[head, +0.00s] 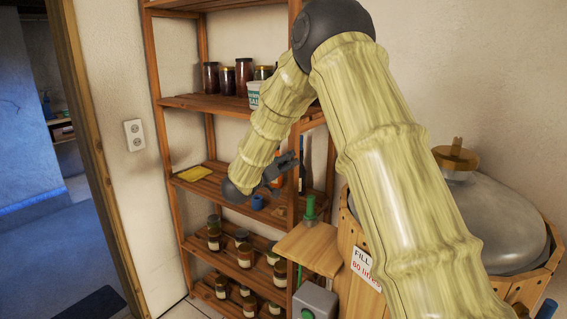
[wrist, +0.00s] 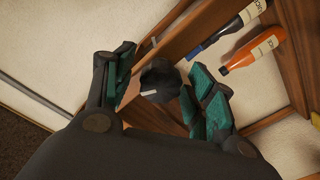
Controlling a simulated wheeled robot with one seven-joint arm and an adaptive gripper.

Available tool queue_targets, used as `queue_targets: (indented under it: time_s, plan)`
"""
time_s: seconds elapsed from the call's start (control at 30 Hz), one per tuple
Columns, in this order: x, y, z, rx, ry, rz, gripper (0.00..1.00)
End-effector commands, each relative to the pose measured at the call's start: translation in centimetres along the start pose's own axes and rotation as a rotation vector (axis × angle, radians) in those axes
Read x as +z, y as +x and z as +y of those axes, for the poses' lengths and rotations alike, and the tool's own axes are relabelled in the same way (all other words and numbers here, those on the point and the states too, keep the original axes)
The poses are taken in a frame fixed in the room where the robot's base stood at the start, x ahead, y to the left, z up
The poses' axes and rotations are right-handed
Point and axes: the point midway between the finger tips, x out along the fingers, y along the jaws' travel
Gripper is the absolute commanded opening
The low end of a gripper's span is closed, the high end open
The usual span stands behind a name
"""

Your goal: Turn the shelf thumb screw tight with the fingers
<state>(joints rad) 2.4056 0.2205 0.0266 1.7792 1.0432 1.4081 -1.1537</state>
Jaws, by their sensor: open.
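The thumb screw (wrist: 160,80) shows in the wrist view as a dark lobed knob with a small pale mark, at the wooden shelf frame (wrist: 188,38). My gripper (wrist: 162,74) is open, with one green-padded finger to the left of the knob and the other to its right. The knob lies between the fingertips in the picture; I cannot tell whether either pad touches it. In the head view my gripper (head: 283,168) is at the right front post of the wooden shelf (head: 200,102), and the screw cannot be made out there.
An orange bottle (wrist: 254,53) and a dark bottle (wrist: 228,32) lie beyond the right finger in the wrist view. A yellow cloth (head: 194,173) and a blue object (head: 258,202) are on the shelf. Jars (head: 244,256) stand lower. A wooden barrel (head: 350,218) stands right.

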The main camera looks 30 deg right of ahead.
Motion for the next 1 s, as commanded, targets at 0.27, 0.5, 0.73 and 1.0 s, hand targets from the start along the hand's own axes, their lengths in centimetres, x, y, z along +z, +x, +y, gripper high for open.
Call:
queue_targets:
  time_s: [0.27, 0.5, 0.73, 1.0]
  plan:
    - [-0.01, -0.02, 0.01, 0.0, 0.0, 0.0, 0.25]
    - [0.0, -0.03, 0.0, 0.0, 0.003, 0.0, 0.1]
    - [0.1, -0.03, -0.05, 0.001, 0.054, 0.0, 0.1]
    - [0.26, -0.02, -0.09, 0.001, 0.236, 0.001, 0.1]
